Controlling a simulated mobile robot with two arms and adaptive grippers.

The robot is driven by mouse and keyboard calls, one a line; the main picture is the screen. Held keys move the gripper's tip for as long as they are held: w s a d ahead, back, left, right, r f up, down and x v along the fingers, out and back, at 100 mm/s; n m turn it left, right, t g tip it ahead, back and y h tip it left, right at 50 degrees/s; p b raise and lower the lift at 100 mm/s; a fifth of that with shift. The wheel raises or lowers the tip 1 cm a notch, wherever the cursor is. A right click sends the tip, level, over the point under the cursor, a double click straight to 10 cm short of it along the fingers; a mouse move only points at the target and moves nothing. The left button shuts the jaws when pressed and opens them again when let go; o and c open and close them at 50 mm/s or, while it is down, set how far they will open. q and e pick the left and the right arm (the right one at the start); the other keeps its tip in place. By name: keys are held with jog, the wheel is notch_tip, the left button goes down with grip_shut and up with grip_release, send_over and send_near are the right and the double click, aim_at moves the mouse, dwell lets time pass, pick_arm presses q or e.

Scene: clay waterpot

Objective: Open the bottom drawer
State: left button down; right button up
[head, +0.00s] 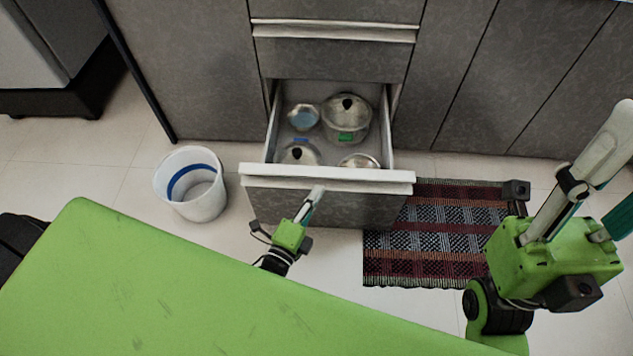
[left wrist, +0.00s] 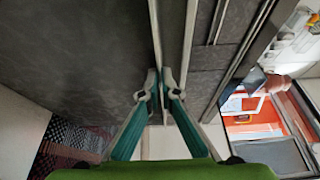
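The bottom drawer (head: 348,208) is pulled out from the grey cabinet, with its inside in sight. Its pale handle edge (head: 385,187) runs along the top of the front. My left gripper (head: 317,191) is at this edge near the middle. In the left wrist view, the fingertips of my left gripper (left wrist: 159,82) are close together on a narrow pale strip of the drawer front. My right gripper (head: 626,160) is at the right, away from the drawer, with its fingers spread and partly out of frame.
Several metal pots (head: 346,118) and lids lie in the drawer. A white bucket (head: 205,204) stands on the floor left of it. A striped rug (head: 430,240) lies at the right. A closed drawer (head: 335,58) is above. An orange-framed opening (left wrist: 245,115) shows in the left wrist view.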

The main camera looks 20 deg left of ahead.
pick_arm(q)
jog(key=shift+s, duration=0.1)
jog(key=c, duration=2.3)
grip_release()
jog(key=shift+s, duration=0.1)
jog(key=s, duration=0.7)
jog(key=shift+s+a, duration=0.15)
jog(key=shift+a, duration=0.25)
jog(key=shift+r, duration=0.1)
